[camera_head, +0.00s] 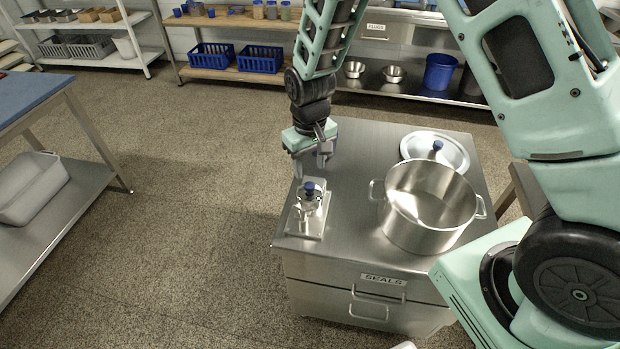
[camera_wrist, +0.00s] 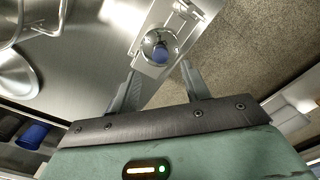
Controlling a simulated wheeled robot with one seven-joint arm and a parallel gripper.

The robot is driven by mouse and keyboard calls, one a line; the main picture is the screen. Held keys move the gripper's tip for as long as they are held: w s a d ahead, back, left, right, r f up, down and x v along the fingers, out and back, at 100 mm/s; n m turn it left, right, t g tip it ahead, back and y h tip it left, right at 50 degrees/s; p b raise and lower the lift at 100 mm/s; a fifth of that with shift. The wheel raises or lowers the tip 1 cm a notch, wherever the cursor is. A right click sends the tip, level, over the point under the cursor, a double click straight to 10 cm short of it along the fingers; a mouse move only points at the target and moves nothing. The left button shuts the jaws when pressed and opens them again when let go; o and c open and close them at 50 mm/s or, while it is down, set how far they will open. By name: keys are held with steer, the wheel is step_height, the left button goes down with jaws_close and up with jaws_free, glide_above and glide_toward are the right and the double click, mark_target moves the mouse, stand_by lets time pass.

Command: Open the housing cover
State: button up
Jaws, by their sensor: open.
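The colloid mill (camera_head: 309,207) is a small metal device on a flat plate at the left front of the steel cabinet top. A blue knob (camera_head: 308,187) tops it. In the wrist view, the round metal housing cover (camera_wrist: 158,46) with the blue knob shows beyond my fingertips. My gripper (camera_head: 312,165) is open and empty, pointing down above the cabinet top, just behind the mill. It also shows in the wrist view (camera_wrist: 160,75), fingers apart and not touching the mill. Whether the cover sits closed is too small to tell.
A large steel pot (camera_head: 430,212) stands right of the mill, with its lid (camera_head: 436,150) behind it on the cabinet top (camera_head: 355,190). Drawers marked SEALS (camera_head: 383,280) are below. A blue-topped table (camera_head: 28,95) stands at the left. The floor between is clear.

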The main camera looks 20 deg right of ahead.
mark_target(310, 184)
step_height(310, 184, down, 6)
steer(key=shift+f+p, duration=0.1)
steer(key=shift+p, duration=0.2)
jaws_close()
